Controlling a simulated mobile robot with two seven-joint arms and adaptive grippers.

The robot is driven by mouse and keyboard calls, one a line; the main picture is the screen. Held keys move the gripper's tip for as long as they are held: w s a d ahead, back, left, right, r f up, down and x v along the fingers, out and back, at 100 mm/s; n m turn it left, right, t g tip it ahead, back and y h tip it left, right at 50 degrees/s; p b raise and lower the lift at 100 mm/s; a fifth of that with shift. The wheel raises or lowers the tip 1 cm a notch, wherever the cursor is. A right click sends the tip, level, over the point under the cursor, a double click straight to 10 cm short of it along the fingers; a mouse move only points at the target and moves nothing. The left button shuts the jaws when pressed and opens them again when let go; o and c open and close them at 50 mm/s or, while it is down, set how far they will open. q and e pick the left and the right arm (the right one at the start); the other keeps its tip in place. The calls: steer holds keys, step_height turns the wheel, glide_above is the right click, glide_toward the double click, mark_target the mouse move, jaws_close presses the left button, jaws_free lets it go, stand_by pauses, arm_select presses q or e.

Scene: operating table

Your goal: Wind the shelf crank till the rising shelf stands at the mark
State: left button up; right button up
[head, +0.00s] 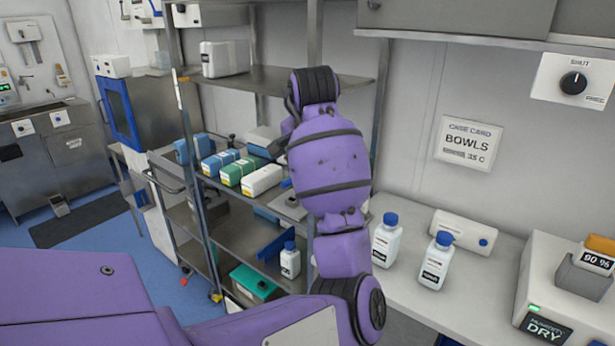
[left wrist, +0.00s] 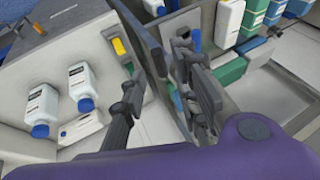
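A metal shelf rack stands in the middle of the head view. One of its shelves (head: 225,190) carries a blue box (head: 219,162), a green box (head: 240,172) and a white box (head: 262,180). I cannot clearly make out the crank. My right gripper is not in view.
A bench (head: 440,305) at the right holds two white bottles (head: 385,242) with blue caps, a white box (head: 464,231) and a drying unit (head: 570,290). A white container (head: 224,58) stands on the upper shelf. Blue floor (head: 120,245) is open at the left.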

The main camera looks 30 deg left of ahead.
arm_select(q)
steer(key=v, duration=0.7)
steer(key=shift+r, duration=0.15)
steer(key=shift+o, duration=0.5)
steer(key=shift+s, duration=0.1)
